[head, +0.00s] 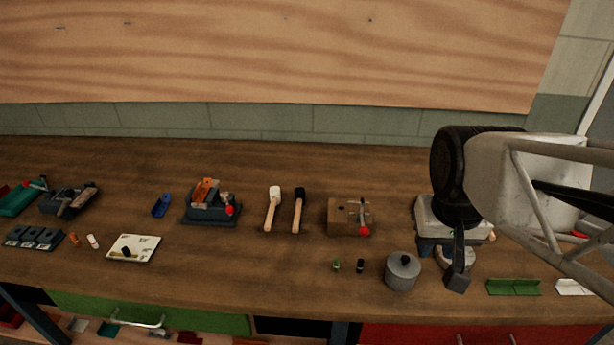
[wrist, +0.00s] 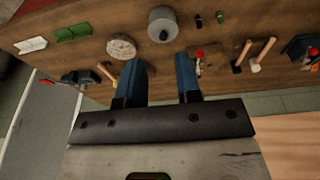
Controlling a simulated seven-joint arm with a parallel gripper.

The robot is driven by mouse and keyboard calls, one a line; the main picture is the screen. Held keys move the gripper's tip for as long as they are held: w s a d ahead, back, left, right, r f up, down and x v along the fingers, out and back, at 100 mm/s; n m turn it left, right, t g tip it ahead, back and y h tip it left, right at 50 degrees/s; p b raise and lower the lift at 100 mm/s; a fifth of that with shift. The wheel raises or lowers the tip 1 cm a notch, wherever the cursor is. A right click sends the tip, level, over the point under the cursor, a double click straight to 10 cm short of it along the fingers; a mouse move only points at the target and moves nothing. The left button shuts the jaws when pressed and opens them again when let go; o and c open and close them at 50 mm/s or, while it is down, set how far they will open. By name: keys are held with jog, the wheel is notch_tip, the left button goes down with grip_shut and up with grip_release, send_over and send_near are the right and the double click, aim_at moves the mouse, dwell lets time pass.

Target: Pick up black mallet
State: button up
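The black mallet (head: 298,212) lies on the workbench in the middle of the head view, its black head toward the wall and its pale wooden handle toward the front edge. It also shows at the upper right of the wrist view (wrist: 242,56). A white-headed mallet (head: 272,211) lies just left of it in the head view. My gripper (head: 457,281) is over the right part of the bench, well right of the black mallet. In the wrist view its two blue fingers (wrist: 160,75) are apart with nothing between them.
A wooden block with a red knob (head: 341,218) stands right of the black mallet. A grey lidded pot (head: 402,272) and two small bottles stand nearer the front edge. A dark tool with an orange part (head: 209,206) stands to the left. The bench before the mallets is clear.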

jog(key=w+a+g, duration=0.1)
jog(key=w+a, duration=0.4)
jog(key=w, duration=0.7)
jog(key=g+h, duration=0.1)
jog(key=h, duration=0.1)
send_over(299, 202)
jog(key=a, duration=0.1)
notch_tip(299, 202, down, 18)
jog(key=shift+a, duration=0.15)
jog(key=shift+f, duration=0.2)
jog(key=shift+d+f, duration=0.25)
jog(key=shift+f, duration=0.9)
jog(key=shift+f, duration=0.1)
